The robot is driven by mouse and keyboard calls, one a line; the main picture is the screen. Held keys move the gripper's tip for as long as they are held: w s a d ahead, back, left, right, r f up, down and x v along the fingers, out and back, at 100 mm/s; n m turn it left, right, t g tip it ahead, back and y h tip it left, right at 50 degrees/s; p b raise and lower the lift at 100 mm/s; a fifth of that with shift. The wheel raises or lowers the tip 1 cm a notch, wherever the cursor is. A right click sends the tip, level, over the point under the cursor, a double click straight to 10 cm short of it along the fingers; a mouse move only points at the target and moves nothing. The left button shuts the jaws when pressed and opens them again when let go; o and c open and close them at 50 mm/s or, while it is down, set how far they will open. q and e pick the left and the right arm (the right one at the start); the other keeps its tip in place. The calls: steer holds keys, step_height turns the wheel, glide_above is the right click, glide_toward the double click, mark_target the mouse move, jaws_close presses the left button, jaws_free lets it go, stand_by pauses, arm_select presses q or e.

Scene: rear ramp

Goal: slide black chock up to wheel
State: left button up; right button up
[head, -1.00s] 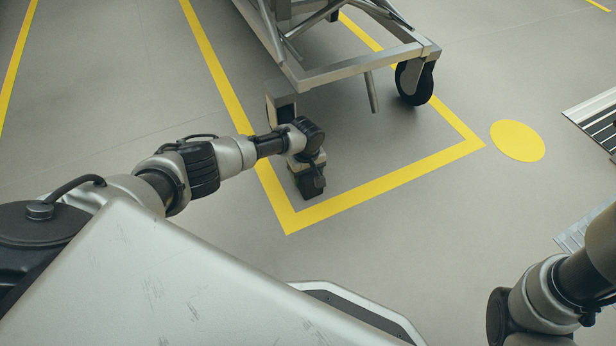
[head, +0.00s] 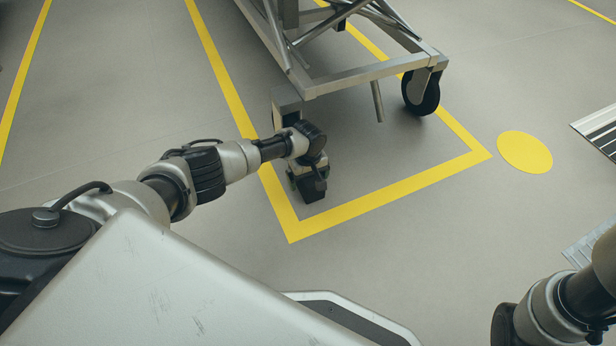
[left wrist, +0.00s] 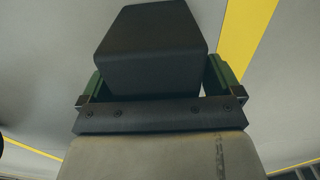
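The black chock (left wrist: 150,50) is a dark block that fills the space between the green fingers of my left gripper (left wrist: 155,76) in the left wrist view. The fingers sit against its two sides, with a small pale gap low on the right. In the head view my left gripper (head: 310,186) hangs low inside the yellow corner; its dark end hides the chock or blends with it. A black caster wheel (head: 424,92) stands under the right corner of the metal cart (head: 365,73), apart from my left gripper. My right gripper is out of view.
A yellow floor line (head: 390,194) borders the area. A yellow disc (head: 525,152) and ribbed metal pieces (head: 600,130) lie to the right. Floor around the marked corner is clear.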

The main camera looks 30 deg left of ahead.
arm_select(q)
step_height(320, 180, up, 9)
steer(key=p, duration=0.8)
steer(key=shift+r, duration=0.55)
steer(key=shift+r+p, duration=0.35)
steer(key=shift+p, duration=0.15)
